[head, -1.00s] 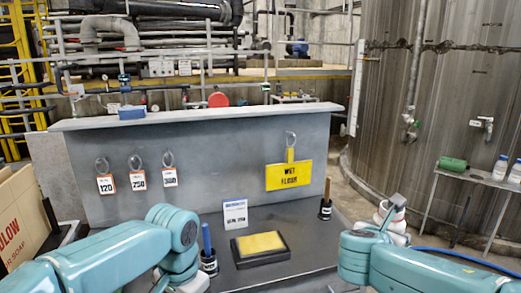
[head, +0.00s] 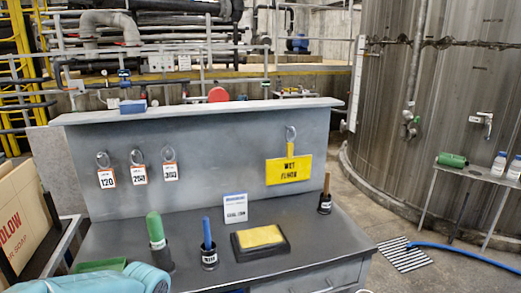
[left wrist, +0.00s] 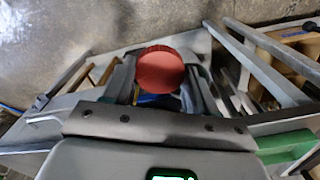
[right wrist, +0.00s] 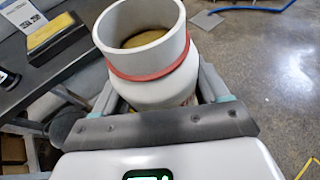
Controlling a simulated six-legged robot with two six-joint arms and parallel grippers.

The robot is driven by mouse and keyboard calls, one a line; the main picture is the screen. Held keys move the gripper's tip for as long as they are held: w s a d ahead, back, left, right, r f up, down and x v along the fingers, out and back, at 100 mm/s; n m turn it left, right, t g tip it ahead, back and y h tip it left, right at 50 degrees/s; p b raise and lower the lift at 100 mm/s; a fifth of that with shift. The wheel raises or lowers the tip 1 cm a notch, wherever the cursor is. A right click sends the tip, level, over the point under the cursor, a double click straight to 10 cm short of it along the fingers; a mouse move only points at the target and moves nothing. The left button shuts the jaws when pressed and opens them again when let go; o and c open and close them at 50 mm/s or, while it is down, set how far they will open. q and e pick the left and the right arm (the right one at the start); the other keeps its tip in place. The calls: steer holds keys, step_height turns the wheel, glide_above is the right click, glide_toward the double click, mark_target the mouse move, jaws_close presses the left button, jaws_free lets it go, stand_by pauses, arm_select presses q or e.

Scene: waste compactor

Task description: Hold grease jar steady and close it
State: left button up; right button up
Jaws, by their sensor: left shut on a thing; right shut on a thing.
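The grease jar (right wrist: 150,90) shows in the right wrist view as a white, open-topped jar with a red ring around its neck and yellow-brown grease inside. My right gripper (right wrist: 165,88) is shut around its body, and the jar looks tilted in that view. A round red lid (left wrist: 160,70) shows in the left wrist view. My left gripper (left wrist: 158,82) is shut on it, with a finger on each side. Jar and lid are apart. Neither gripper shows in the head view; only a bit of my left arm does, at the lower left.
The grey bench (head: 330,240) holds a yellow sponge-like pad on a black tray (head: 260,242), a blue-handled tool in a black cup (head: 209,258), a green-handled one (head: 156,240) and a small sign (head: 235,209). A blue hose (head: 465,254) lies on the floor at right.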

arm_select(q)
steer(key=shift+d+f+n, duration=0.35)
steer(key=shift+f+n, duration=0.05)
arm_select(e)
steer(key=shift+s+a+f+n+y, duration=0.3)
steer(key=shift+s+a+f+y, duration=0.1)
steer(key=shift+s+a+f, duration=0.3)
arm_select(q)
steer(key=shift+w+d+n, duration=0.15)
steer(key=shift+w+n, duration=0.15)
arm_select(e)
steer(key=shift+r, duration=0.25)
arm_select(q)
steer(key=shift+w, duration=0.1)
arm_select(e)
steer(key=shift+s+h, duration=0.1)
steer(key=shift+h, duration=0.2)
steer(key=w+a+r, duration=0.1)
steer(key=w+a, duration=0.1)
steer(key=a, duration=0.7)
steer(key=w+a+r, duration=0.1)
steer(key=a, duration=0.9)
steer(key=shift+w+a, duration=0.2)
steer(key=shift+w, duration=0.15)
steer(key=shift+f, duration=0.1)
